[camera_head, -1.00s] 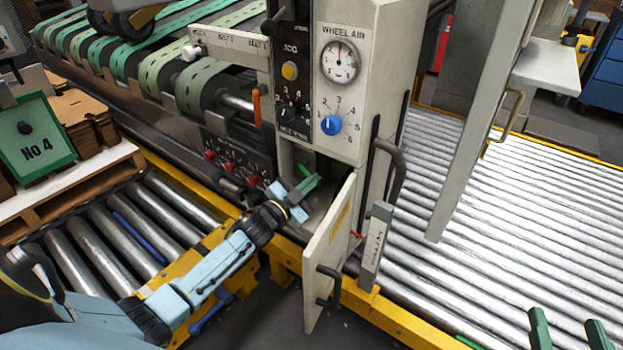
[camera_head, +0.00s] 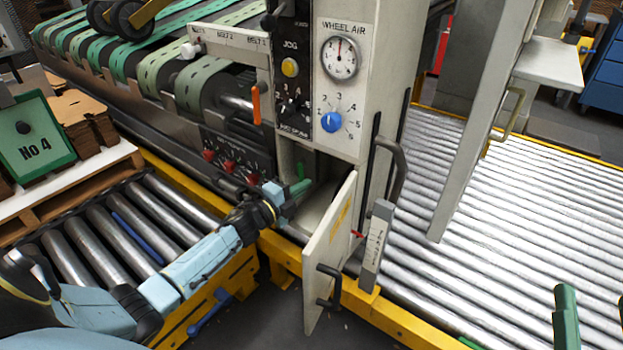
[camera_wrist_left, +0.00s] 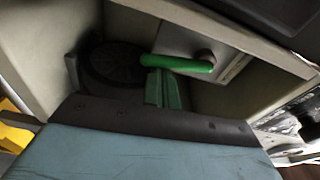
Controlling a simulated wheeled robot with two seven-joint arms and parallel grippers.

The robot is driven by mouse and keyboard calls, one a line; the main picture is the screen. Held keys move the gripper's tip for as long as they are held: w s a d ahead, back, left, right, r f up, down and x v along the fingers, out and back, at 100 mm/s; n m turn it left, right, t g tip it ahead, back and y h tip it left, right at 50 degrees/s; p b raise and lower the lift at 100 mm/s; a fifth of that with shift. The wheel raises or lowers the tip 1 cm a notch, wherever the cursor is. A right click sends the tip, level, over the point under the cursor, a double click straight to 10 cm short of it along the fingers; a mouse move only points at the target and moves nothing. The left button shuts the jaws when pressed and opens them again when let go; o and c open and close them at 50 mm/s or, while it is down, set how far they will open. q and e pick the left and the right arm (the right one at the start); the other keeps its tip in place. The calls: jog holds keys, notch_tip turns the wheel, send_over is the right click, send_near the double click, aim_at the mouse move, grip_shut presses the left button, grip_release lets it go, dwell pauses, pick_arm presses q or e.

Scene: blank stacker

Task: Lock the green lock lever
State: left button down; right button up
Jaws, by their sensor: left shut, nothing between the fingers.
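The green lock lever (camera_wrist_left: 178,64) lies nearly level in the left wrist view, its pivot at the right end on a pale plate inside an open compartment. In the head view the lever (camera_head: 300,172) shows small in the compartment below the control panel. My left gripper (camera_head: 302,187) reaches into the compartment from the left. Its dark green fingers (camera_wrist_left: 163,88) are shut with nothing between them. The tips are just below the lever's free left end in the wrist view; I cannot tell if they touch it. My right gripper's green fingers (camera_head: 597,318) show apart at the lower right, one cut by the frame edge.
The compartment's hinged door (camera_head: 330,262) stands open to the right of my left arm. A panel with a blue knob (camera_head: 331,123) is above. Red knobs (camera_head: 229,167) and a yellow rail (camera_head: 385,312) are close by. In the wrist view a dark round part (camera_wrist_left: 112,64) sits left of the lever.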

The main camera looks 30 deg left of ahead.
pick_arm(q)
jog(key=shift+a+f+m, duration=0.15)
jog(key=shift+a+m, duration=0.25)
jog(key=shift+m, duration=0.4)
pick_arm(e)
jog(key=shift+s+r+t, duration=0.2)
jog(key=shift+r+t, duration=0.2)
jog(key=shift+r, duration=0.1)
pick_arm(q)
jog(key=shift+d, duration=0.5)
jog(key=d+p+v, duration=0.2)
jog(key=p+v, duration=0.2)
jog(key=v, duration=0.5)
jog(key=shift+s+d, duration=0.25)
jog(key=shift+d, duration=0.1)
pick_arm(e)
jog(key=s+d+f+g+h, duration=0.1)
jog(key=f+g, duration=0.4)
jog(key=f, duration=0.2)
jog(key=d+f+g+h, duration=0.2)
jog(key=f+g, duration=0.3)
jog(key=f, duration=0.3)
jog(key=shift+s+d+f+g+h, duration=0.2)
jog(key=shift+s+f+g+h, duration=0.1)
jog(key=shift+s+g, duration=0.1)
